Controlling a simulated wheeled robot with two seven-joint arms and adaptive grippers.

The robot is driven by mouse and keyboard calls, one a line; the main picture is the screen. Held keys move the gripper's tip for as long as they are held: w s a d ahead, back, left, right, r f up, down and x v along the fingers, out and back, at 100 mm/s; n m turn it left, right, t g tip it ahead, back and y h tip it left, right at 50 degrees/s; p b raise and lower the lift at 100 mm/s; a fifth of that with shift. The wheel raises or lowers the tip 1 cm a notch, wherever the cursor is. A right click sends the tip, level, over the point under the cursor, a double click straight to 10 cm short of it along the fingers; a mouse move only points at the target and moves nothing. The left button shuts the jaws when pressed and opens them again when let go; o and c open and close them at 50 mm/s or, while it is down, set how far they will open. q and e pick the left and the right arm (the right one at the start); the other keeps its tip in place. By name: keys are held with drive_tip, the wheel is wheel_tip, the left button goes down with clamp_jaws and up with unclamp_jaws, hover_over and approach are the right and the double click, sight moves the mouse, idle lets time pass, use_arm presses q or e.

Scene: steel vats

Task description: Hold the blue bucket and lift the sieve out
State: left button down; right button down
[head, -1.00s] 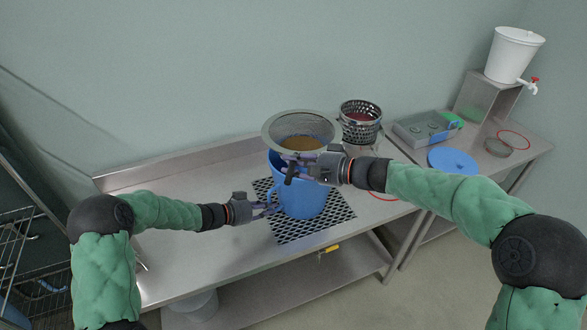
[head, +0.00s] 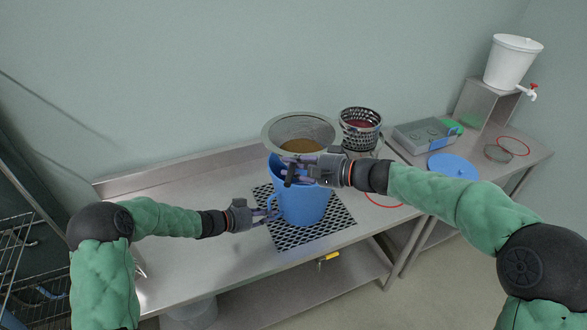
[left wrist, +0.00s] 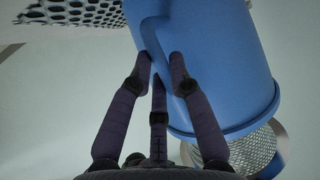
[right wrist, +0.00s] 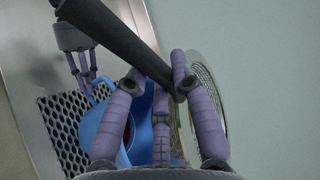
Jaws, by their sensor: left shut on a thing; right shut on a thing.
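The blue bucket (head: 302,207) stands upright on a black perforated mat (head: 335,219). My left gripper (head: 272,214) is shut on the bucket's side handle; the handle lies between its fingers in the left wrist view (left wrist: 163,75). The round metal sieve (head: 317,129) is over the bucket's mouth, with amber-brown matter visible inside its rim. My right gripper (head: 288,172) is shut on the sieve's dark handle, which crosses between its fingers in the right wrist view (right wrist: 125,40). My right gripper hides part of the bucket's rim, so I cannot tell whether the sieve still touches it.
The steel bench (head: 180,235) is clear at the left.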

use_arm(q)
drive_tip(key=c, duration=1.1)
unclamp_jaws()
drive_tip(key=v, duration=1.2)
